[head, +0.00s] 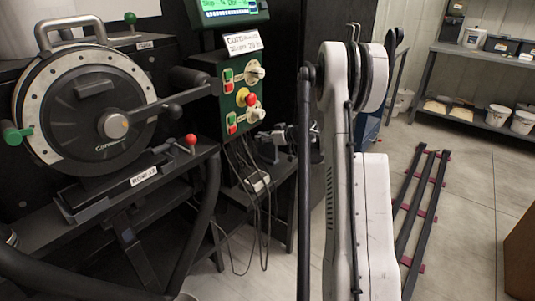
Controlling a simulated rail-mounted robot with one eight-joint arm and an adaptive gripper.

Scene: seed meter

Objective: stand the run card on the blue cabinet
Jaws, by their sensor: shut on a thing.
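A white card (243,44) with dark lettering, its top line reading like "CORN", stands tilted at the top of the green control panel, below the screen. I cannot tell whether it is the run card; no gripper touches it. A narrow blue surface (370,131), perhaps the blue cabinet, shows behind my white arm, which hides most of it. Its top is not clearly visible. My arm rises through the middle of the head view. I cannot make out my gripper or anything in it.
A large round meter (91,111) with a handle and levers stands at left on a dark frame. The control panel (239,98) has buttons and hanging cables. A dark mechanism (278,145) sits beside it. Dark rails (424,215) lie on the floor at right, below shelves (475,121) with tubs.

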